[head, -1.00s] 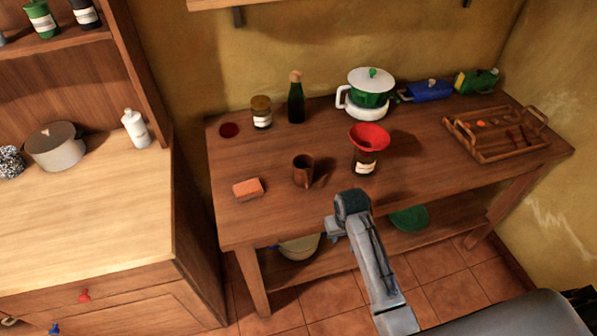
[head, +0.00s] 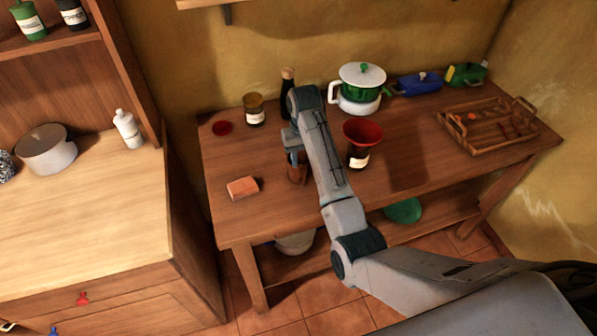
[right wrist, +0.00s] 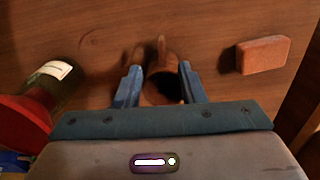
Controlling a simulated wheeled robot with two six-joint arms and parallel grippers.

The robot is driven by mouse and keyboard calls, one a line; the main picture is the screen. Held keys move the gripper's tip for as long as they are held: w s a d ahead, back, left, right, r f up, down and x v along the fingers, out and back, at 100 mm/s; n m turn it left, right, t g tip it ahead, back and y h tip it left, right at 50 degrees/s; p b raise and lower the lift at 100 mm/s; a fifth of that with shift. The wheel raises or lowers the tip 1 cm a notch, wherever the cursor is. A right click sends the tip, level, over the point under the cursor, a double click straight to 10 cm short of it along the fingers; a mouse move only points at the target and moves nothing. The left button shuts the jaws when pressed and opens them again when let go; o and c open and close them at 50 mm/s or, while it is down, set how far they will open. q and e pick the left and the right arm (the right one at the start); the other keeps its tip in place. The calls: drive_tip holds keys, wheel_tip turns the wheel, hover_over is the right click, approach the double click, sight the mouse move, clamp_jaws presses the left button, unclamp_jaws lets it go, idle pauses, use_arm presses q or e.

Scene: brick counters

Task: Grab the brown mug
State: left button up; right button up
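The brown mug (head: 297,172) stands upright on the wooden table, partly hidden behind my right arm in the head view. My right gripper (head: 293,155) is over it and points down. In the right wrist view the mug (right wrist: 161,87) lies between the two blue fingers of the right gripper (right wrist: 160,72), its handle pointing up in the picture. The fingers are apart, one on each side of the mug; I cannot tell whether they touch it. My left gripper is not in view.
An orange sponge-like block (head: 242,188) lies left of the mug. A jar with a red funnel (head: 362,133) stands close to its right. A dark bottle (head: 287,92) and a labelled jar (head: 254,110) stand behind. A wooden tray (head: 487,145) is at the right.

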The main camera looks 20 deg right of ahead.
sight(302, 171)
drive_tip(key=shift+w+a+r, duration=0.15)
drive_tip(key=shift+w+r, duration=0.15)
drive_tip(key=shift+w, duration=0.05)
drive_tip(key=shift+f, duration=0.25)
wheel_tip(302, 171, down, 4)
drive_tip(key=shift+f+p, duration=0.25)
drive_tip(key=shift+p, duration=0.6)
drive_tip(key=shift+s+f+p, duration=0.1)
drive_tip(key=shift+f+p, duration=0.4)
drive_tip(key=shift+f, duration=0.05)
wheel_tip(302, 171, down, 4)
drive_tip(key=shift+s+r+p, duration=0.15)
drive_tip(key=shift+r+p, duration=0.05)
drive_tip(key=shift+p, duration=0.65)
drive_tip(key=shift+f, duration=0.45)
drive_tip(key=shift+c, duration=0.5)
clamp_jaws()
